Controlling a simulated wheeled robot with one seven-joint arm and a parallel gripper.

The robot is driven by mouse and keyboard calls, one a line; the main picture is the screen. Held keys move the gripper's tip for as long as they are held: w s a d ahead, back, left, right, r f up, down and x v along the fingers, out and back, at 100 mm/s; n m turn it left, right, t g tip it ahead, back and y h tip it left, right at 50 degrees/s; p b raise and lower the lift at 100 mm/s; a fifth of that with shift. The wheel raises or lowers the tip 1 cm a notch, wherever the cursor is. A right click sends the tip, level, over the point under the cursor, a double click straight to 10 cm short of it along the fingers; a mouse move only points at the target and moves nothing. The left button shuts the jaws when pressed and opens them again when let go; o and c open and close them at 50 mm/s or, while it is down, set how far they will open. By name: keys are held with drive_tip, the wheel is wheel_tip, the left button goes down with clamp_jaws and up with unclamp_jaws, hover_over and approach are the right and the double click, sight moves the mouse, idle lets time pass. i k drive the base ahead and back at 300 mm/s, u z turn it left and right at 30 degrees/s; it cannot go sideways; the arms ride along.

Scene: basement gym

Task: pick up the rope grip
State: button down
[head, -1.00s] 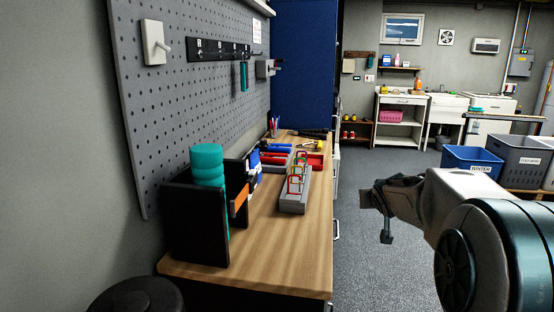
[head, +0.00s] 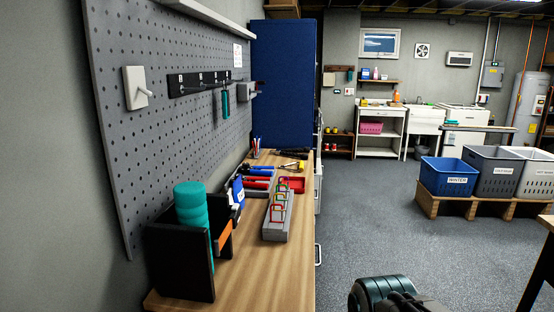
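I cannot pick out the rope grip for certain. A slim teal and grey item (head: 225,103) hangs from the dark hook rail (head: 200,82) on the pegboard, too small to identify. A stack of teal rounds (head: 193,208) stands in a black open holder (head: 180,258) at the near end of the wooden workbench (head: 258,262). Part of my arm shows at the bottom edge, right of the bench and apart from it. My gripper's fingertips do not show.
A grey rack with coloured loops (head: 277,212) and a red tray (head: 292,185) stand farther along the bench. A blue cabinet (head: 284,80) rises beyond it. A blue bin (head: 449,178) and grey bins (head: 494,172) sit on a pallet at right. The speckled floor between is clear.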

sight(279, 151)
drive_tip(key=z, duration=0.3)
drive_tip(key=k, duration=0.4)
drive_tip(key=z, duration=0.85)
drive_tip(key=i, duration=3.65)
drive_tip(key=u, duration=0.65)
drive_tip(key=i, duration=1.55)
drive_tip(key=u, duration=1.4)
drive_tip(key=i, duration=1.45)
drive_tip(key=u, duration=0.6)
